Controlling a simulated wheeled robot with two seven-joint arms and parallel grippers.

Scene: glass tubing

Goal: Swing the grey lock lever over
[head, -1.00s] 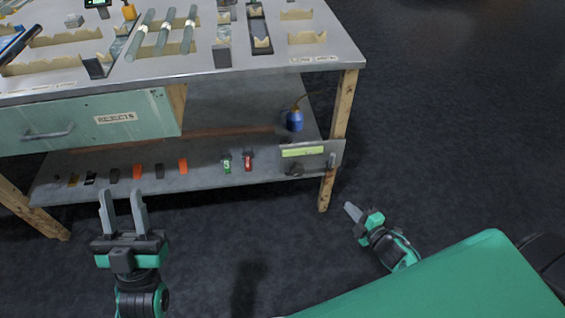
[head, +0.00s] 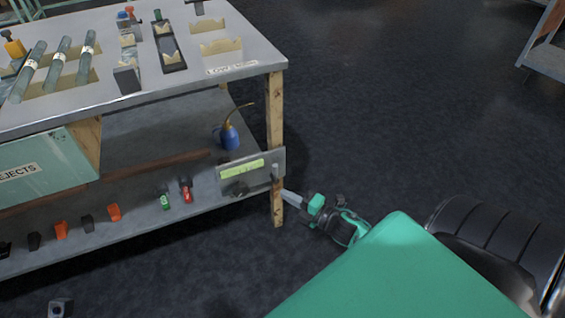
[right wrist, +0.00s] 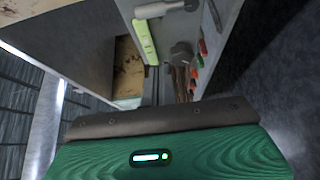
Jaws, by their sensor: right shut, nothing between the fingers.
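The grey lock lever (head: 276,172) is a small upright bar at the right end of a grey panel (head: 266,161) with a yellow-green label, beside the bench's front right leg. In the right wrist view a pale grey cylinder (right wrist: 160,9), which looks like the lever's grip, lies near the top edge beside the label (right wrist: 145,40). My right gripper (head: 285,195) is shut and empty, with its fingertips just below and right of the lever. I cannot tell whether they touch it or the leg. My left gripper's fingers are out of view.
A dark round knob (right wrist: 181,55) is on the panel. A blue oil can (head: 229,136) stands on the lower shelf (head: 135,235) with several coloured clips along its front. The wooden leg (head: 276,110) is close to my right gripper.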

